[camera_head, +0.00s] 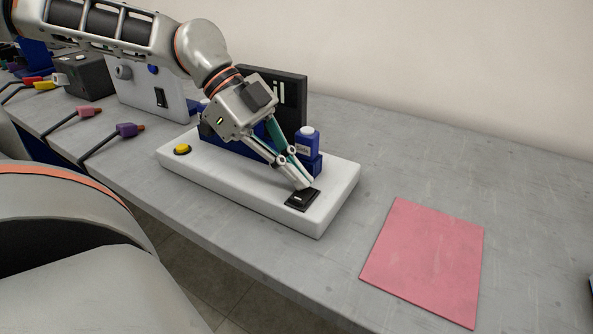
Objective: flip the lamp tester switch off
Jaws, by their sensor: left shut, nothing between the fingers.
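My left gripper (303,185) is shut and empty. It points down, with its fingertips at the black rocker switch (301,201) on the front right of a white base (255,205). The fingertips cover part of the switch; I cannot tell whether they touch it or which way it is tipped. A yellow button (182,149) is at the left end of the base. A blue bottle with a white cap (307,143) stands in a blue holder on it. No label shows that names a lamp tester. My right gripper is out of view.
A black sign (291,95) stands behind the base. A white box (143,92) with another black switch (161,97) is to the left. Plugs with cables (128,130) lie at the table's left front. A pink mat (427,262) lies at right; the table behind it is clear.

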